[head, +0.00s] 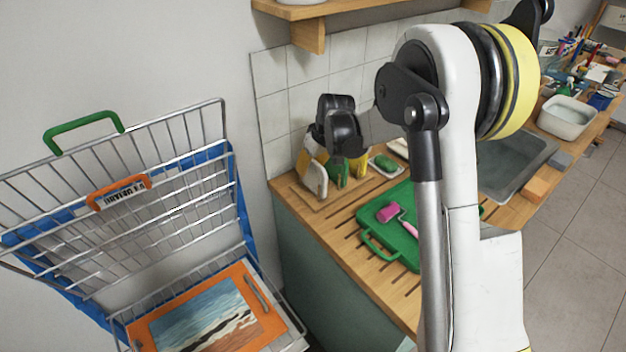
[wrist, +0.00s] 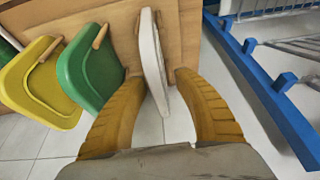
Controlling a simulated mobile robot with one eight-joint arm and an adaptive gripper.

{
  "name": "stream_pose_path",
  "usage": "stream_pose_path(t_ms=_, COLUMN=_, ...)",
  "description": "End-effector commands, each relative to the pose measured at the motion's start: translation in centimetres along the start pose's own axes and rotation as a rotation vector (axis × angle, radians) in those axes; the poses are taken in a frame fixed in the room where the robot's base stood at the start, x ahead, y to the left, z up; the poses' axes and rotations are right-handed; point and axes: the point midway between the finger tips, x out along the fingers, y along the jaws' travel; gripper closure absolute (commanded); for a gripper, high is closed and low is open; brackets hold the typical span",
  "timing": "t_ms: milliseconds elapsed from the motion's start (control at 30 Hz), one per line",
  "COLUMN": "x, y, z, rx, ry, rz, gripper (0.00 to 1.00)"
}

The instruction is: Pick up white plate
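The white plate (head: 315,178) stands on edge at the near left end of the wooden rack on the counter. In the wrist view the white plate (wrist: 152,62) shows edge-on between my fingers. My gripper (wrist: 158,78) is open, with one yellow-brown finger on each side of the plate. There is a gap on both sides, and I see no firm contact. In the head view my gripper (head: 335,160) is over the rack and hides part of it.
A green plate (wrist: 88,68) and a yellow plate (wrist: 38,85) stand left of the white plate in the wrist view. A wire rack with blue edging (head: 225,190) is left of the counter. A green tray (head: 385,225) holds a pink roller (head: 389,211).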

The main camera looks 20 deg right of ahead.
Motion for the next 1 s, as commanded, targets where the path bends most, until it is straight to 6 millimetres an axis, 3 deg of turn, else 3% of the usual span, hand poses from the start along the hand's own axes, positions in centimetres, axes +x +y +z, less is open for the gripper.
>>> stream_pose_path(t_ms=100, x=1.3, y=0.0, z=0.0, rx=0.0, ry=0.0, rz=0.0, gripper=0.63)
stream_pose_path(t_ms=300, x=1.2, y=0.0, z=-0.1, rx=0.0, ry=0.0, rz=0.0, gripper=0.64)
stream_pose_path(t_ms=400, x=1.2, y=0.0, z=-0.1, rx=0.0, ry=0.0, rz=0.0, gripper=0.95)
stream_pose_path(t_ms=433, x=1.2, y=0.0, z=-0.1, rx=0.0, ry=0.0, rz=0.0, gripper=1.0)
stream_pose_path(t_ms=867, x=1.1, y=0.0, z=-0.1, rx=0.001, ry=0.0, rz=0.0, gripper=1.0)
stream_pose_path(t_ms=1000, x=-0.1, y=0.0, z=-0.6, rx=0.0, ry=0.0, rz=0.0, gripper=1.0)
